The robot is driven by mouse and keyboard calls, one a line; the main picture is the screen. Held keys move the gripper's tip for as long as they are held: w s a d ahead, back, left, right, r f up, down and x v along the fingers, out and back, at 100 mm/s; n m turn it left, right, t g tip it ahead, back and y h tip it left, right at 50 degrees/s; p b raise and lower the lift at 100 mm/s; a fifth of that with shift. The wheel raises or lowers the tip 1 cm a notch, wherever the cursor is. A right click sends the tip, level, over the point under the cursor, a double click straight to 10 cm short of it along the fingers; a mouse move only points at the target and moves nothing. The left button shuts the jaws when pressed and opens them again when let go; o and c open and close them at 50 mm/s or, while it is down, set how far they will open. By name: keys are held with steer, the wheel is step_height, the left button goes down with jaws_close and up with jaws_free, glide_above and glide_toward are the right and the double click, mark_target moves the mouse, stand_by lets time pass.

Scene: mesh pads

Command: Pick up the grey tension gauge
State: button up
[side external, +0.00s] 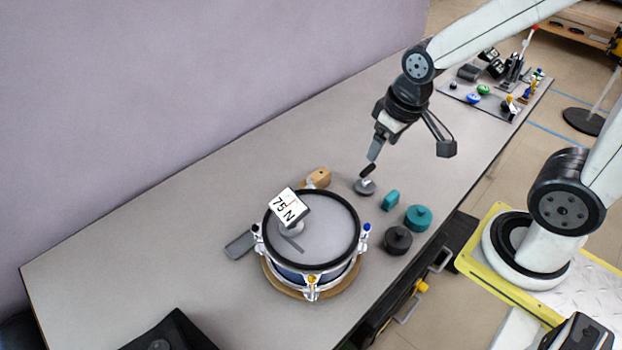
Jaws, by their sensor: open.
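A boxy gauge (289,206) with a white face reading "75 N" stands on a pale grey round foot on the drum's mesh head (325,228). A small grey disc (365,187) with a dark, tilted handle lies on the bench behind and right of the drum. I cannot tell for certain which of these is the grey tension gauge. My gripper (411,152) is open and empty, its fingers wide apart. It hangs above the bench, up and right of the drum. Its left finger appears just above the disc's dark handle; whether they touch is unclear.
A flat grey plate (240,245) lies left. Small items crowd the bench's far end. The bench's left part is mostly clear.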

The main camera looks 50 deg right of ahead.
mark_target(290, 219)
steer(key=w+a+m+g+y, duration=0.2)
steer(key=w+a+m+y, duration=0.1)
steer(key=w+m+y, duration=0.5)
steer(key=w+a+m+g+y, duration=0.25)
steer(key=w+m+y, duration=0.25)
steer(key=m, duration=0.4)
steer(key=shift+t, duration=0.35)
steer(key=f, duration=1.8)
steer(key=shift+s+a, duration=0.1)
steer(key=shift+a, duration=0.25)
steer(key=shift+x, duration=3.85)
steer(key=shift+s+r, duration=0.15)
jaws_close()
